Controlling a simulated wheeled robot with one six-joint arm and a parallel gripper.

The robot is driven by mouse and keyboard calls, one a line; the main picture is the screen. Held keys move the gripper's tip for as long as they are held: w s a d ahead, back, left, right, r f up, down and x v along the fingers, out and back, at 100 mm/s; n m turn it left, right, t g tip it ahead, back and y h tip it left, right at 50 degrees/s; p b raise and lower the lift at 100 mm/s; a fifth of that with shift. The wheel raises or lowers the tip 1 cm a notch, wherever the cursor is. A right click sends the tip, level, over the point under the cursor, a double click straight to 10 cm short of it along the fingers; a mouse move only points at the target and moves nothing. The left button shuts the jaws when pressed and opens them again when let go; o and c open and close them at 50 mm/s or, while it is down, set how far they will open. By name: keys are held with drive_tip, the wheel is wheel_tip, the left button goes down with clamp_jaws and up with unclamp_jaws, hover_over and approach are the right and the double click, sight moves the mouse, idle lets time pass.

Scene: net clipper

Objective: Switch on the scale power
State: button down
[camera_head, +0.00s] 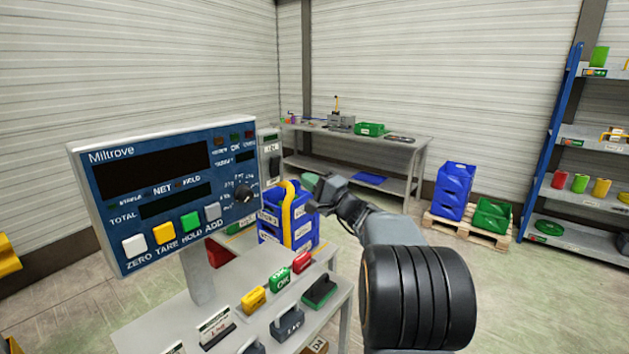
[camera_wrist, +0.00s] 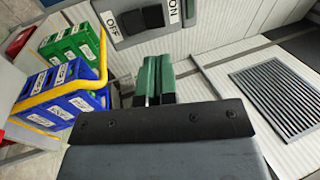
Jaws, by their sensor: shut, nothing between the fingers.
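The scale's blue Miltrove display panel (camera_head: 165,190) stands at the left on a grey post. Its screens are dark. A grey switch box (camera_head: 269,150) shows behind the panel's right edge. In the wrist view the switch box (camera_wrist: 120,38) is at the top, with a black rocker switch (camera_wrist: 141,19) between an OFF label and an ON label. My gripper (camera_head: 312,182) is right of and a little below the box in the head view. In the wrist view its green fingers (camera_wrist: 156,76) are together and empty, just below the box in the picture. I see no clear contact with the switch.
Blue crates (camera_head: 270,228) with a yellow strap are beside my gripper. The near table (camera_head: 190,315) holds yellow, green, red and dark labelled blocks. A grey grille (camera_wrist: 280,88) lies right of the fingers. A workbench (camera_head: 400,150) stands behind.

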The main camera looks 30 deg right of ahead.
sight(277, 159)
drive_tip(key=p+x, duration=0.3)
drive_tip(key=x, duration=0.6)
drive_tip(key=shift+w+a+r+p, duration=0.1)
drive_tip(key=shift+w+a+p, duration=0.05)
drive_tip(key=shift+w+p, duration=0.15)
drive_tip(key=shift+a, duration=0.1)
